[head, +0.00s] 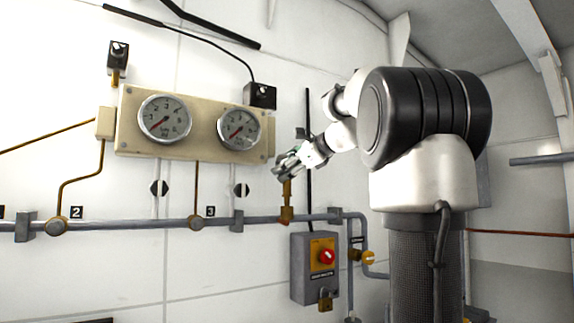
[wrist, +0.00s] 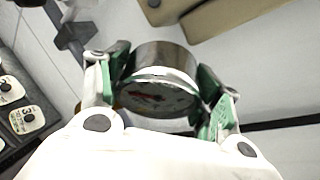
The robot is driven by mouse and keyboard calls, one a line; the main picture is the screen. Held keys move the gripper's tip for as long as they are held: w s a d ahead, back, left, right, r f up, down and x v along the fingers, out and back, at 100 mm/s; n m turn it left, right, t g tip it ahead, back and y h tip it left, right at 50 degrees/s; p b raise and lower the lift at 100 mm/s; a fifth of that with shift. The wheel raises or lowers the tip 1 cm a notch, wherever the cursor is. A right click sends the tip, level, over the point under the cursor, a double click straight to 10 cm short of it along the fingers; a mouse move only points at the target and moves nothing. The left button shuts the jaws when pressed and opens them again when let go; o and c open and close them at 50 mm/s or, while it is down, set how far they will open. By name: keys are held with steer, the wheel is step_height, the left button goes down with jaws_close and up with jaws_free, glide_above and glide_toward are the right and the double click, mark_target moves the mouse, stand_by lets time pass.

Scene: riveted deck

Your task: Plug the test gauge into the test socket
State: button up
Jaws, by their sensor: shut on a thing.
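The test gauge (wrist: 158,97) is a round dial with a metal rim, seen in the wrist view between the green-padded fingers. My gripper (wrist: 163,82) is shut on its body from both sides; it also shows in the head view (head: 284,166), in front of the wall, right of the gauge panel. There the dial is mostly hidden by the gripper. A brass upright piece (head: 287,190) stands directly below the gripper, above a brass fitting (head: 286,213) on the horizontal pipe, which looks like the test socket. I cannot tell whether the gauge's stem is seated in it.
A cream panel (head: 190,148) with two fixed dials is on the wall to the left. A grey pipe (head: 150,223) runs below it. A grey box (head: 302,283) with a red knob (head: 326,257) hangs below the pipe. A yellow-handled valve (head: 367,258) is to its right.

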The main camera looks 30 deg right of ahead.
steer(key=shift+f, duration=1.25)
steer(key=o, duration=1.3)
steer(key=shift+c, duration=0.2)
steer(key=shift+s, duration=0.1)
steer(key=v, duration=1.2)
